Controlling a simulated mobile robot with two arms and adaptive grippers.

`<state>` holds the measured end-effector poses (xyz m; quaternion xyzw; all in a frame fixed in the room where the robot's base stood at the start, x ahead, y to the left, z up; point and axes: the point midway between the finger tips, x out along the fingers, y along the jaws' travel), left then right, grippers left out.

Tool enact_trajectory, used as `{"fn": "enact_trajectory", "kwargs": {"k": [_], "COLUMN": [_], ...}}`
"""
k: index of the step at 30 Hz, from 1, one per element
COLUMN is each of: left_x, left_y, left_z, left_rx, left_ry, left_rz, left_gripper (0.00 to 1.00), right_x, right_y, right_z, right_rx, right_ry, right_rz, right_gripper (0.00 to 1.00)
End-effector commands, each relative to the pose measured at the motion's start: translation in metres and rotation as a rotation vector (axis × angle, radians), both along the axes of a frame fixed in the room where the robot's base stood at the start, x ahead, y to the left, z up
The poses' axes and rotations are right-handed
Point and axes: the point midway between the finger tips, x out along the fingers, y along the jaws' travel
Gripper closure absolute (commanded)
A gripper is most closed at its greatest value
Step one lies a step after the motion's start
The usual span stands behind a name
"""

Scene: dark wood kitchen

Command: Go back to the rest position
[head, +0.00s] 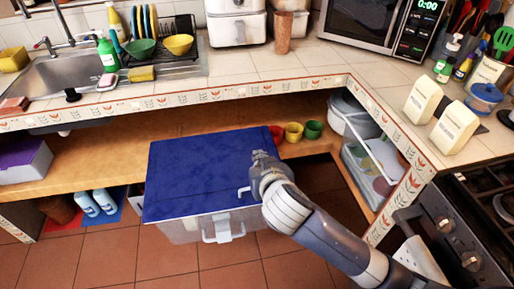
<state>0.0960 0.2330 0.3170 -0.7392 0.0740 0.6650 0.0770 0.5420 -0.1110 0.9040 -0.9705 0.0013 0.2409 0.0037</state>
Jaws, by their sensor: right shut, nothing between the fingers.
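My right arm comes in from the lower right. My right gripper (258,160) is over the right part of a flat blue lid (195,170). It is shut and empty, and I cannot tell whether it touches the lid. The lid lies on a clear plastic box (190,230) with a white latch in front. My left gripper is not in view.
A lower wooden shelf (180,122) holds small red, yellow and green cups (294,131) and clear containers (362,160). The tiled counter (270,65) edge runs above. A stove (450,230) stands at the right. Tiled floor (110,258) is open at the front left.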

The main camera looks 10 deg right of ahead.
Motion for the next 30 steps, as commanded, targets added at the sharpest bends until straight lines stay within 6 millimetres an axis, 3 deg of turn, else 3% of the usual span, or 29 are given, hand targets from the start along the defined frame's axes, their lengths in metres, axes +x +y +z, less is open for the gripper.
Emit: {"fn": "enact_trajectory", "kwargs": {"k": [7, 11, 14, 21, 30], "left_x": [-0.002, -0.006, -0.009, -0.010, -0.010], "left_y": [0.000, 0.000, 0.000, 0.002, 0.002], "left_z": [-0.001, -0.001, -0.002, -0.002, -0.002], "left_rx": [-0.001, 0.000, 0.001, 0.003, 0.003], "left_ry": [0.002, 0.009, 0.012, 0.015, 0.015], "left_rz": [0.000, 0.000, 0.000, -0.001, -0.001], "left_gripper": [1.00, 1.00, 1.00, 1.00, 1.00], "right_x": [-0.006, -0.021, -0.047, -0.142, -0.239], "right_y": [0.000, -0.005, -0.015, -0.050, -0.084], "right_z": [-0.003, -0.020, -0.047, -0.115, -0.156], "right_rx": [0.000, -0.002, -0.012, -0.049, -0.086], "right_ry": [0.004, 0.064, 0.165, 0.461, 0.701], "right_rz": [-0.001, 0.002, 0.009, 0.056, 0.122], "right_gripper": [1.00, 1.00, 1.00, 1.00, 1.00]}}
